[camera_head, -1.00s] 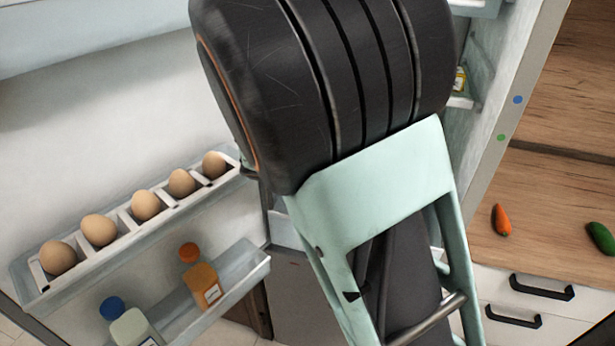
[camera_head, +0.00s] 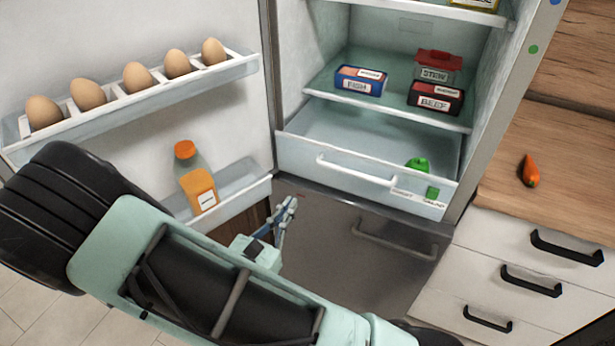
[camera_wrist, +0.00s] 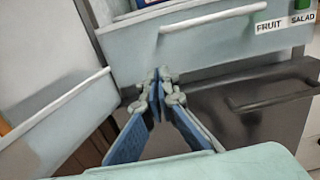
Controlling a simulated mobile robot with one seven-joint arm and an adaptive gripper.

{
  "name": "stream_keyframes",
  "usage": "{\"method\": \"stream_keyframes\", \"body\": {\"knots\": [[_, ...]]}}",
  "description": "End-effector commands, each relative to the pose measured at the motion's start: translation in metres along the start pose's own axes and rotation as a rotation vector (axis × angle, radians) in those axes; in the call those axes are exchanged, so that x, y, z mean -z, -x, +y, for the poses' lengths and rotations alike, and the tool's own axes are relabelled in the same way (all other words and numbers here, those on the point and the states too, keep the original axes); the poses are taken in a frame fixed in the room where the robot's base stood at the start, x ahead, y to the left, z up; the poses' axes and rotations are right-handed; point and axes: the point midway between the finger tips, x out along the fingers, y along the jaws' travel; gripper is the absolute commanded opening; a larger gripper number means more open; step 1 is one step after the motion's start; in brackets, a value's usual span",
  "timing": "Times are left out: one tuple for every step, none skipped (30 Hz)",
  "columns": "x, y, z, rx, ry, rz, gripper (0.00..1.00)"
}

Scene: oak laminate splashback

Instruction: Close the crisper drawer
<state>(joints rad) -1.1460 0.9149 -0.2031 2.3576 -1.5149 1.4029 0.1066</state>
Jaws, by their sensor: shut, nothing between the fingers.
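The crisper drawer (camera_head: 365,174) is at the bottom of the fridge compartment, pulled out part way. Its clear front has a long white handle and labels reading FRUIT and SALAD. A green item (camera_head: 418,164) shows inside it. My gripper (camera_head: 289,207) is shut and empty, in front of and below the drawer's left end. In the wrist view the closed fingertips (camera_wrist: 157,78) appear just below the left end of the drawer's handle (camera_wrist: 212,18). I see no clear contact with the drawer front (camera_wrist: 200,45).
The open fridge door stands left, with eggs (camera_head: 137,76) and an orange bottle (camera_head: 196,180) in its racks. A grey lower door (camera_head: 340,250) with a handle is below. Boxes (camera_head: 361,80) sit on the shelf above. A carrot (camera_head: 529,171) lies on the right counter.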

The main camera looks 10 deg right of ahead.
Motion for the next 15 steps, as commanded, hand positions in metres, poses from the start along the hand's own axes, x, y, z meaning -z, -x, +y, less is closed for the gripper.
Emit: {"method": "stream_keyframes", "body": {"knots": [[-0.002,-0.01,-0.002,0.006,0.001,-0.003,0.0],[-0.001,-0.016,-0.002,0.006,0.0,-0.002,0.0],[-0.001,-0.025,-0.002,0.007,0.0,-0.002,0.0],[-0.002,-0.032,-0.002,0.008,-0.001,-0.002,0.0],[-0.002,-0.038,-0.002,0.007,0.0,-0.002,0.0],[-0.002,-0.047,-0.002,0.007,-0.001,-0.002,0.0],[-0.001,-0.054,-0.002,0.008,-0.001,-0.001,0.0],[-0.001,-0.061,-0.003,0.008,-0.001,-0.002,0.0],[-0.001,-0.069,-0.002,0.007,-0.002,-0.002,0.0],[-0.001,-0.075,-0.002,0.007,-0.002,-0.001,0.0],[-0.001,-0.081,-0.002,0.008,-0.002,-0.001,0.0],[-0.001,-0.088,-0.002,0.007,-0.002,-0.001,0.0],[-0.001,-0.093,-0.002,0.007,-0.002,-0.001,0.0],[-0.001,-0.098,-0.002,0.006,-0.002,-0.001,0.0],[-0.001,-0.103,-0.002,0.006,-0.002,-0.001,0.0]]}}
